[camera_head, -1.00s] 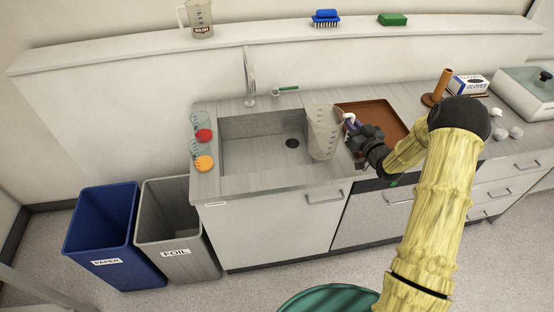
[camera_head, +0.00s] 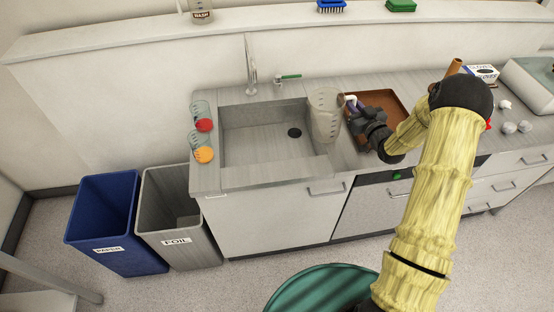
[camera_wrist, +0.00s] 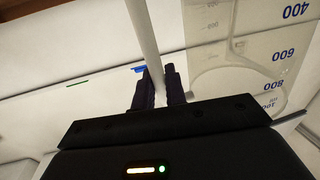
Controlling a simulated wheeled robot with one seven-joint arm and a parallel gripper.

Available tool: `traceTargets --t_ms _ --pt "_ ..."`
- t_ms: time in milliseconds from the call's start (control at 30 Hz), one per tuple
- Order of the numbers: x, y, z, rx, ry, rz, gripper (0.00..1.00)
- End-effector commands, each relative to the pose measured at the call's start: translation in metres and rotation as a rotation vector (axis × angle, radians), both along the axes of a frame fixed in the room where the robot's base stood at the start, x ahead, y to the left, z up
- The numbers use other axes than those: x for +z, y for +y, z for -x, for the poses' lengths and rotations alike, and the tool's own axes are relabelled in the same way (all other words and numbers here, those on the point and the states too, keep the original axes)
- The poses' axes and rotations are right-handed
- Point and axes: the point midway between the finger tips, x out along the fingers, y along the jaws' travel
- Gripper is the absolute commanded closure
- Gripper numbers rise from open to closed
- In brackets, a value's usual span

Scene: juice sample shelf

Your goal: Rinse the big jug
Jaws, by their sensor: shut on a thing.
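The big jug (camera_head: 326,116) is clear with blue graduation marks and a pale handle. It is held at the right edge of the sink basin (camera_head: 255,148) and looks nearly upright. My gripper (camera_head: 352,106) is shut on the jug's handle from the right. In the wrist view the dark fingers (camera_wrist: 156,88) close around the pale handle bar (camera_wrist: 145,40), with the jug wall (camera_wrist: 245,45) to the right. The faucet (camera_head: 251,65) stands behind the basin, with a green-handled tap lever (camera_head: 288,77) to its right. I cannot tell whether water runs.
Two small beakers, one with red (camera_head: 203,122) and one with orange contents (camera_head: 204,154), stand left of the basin. A brown tray (camera_head: 385,98) lies right of it. A blue bin (camera_head: 115,222) and a grey foil bin (camera_head: 178,225) stand on the floor.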

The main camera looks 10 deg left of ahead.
Motion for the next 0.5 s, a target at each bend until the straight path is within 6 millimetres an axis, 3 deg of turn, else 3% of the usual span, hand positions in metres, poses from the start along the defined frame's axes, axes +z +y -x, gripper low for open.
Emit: traceTargets --t_ms 500 --pt "0.024 0.024 0.006 0.002 -0.075 0.246 1.00"
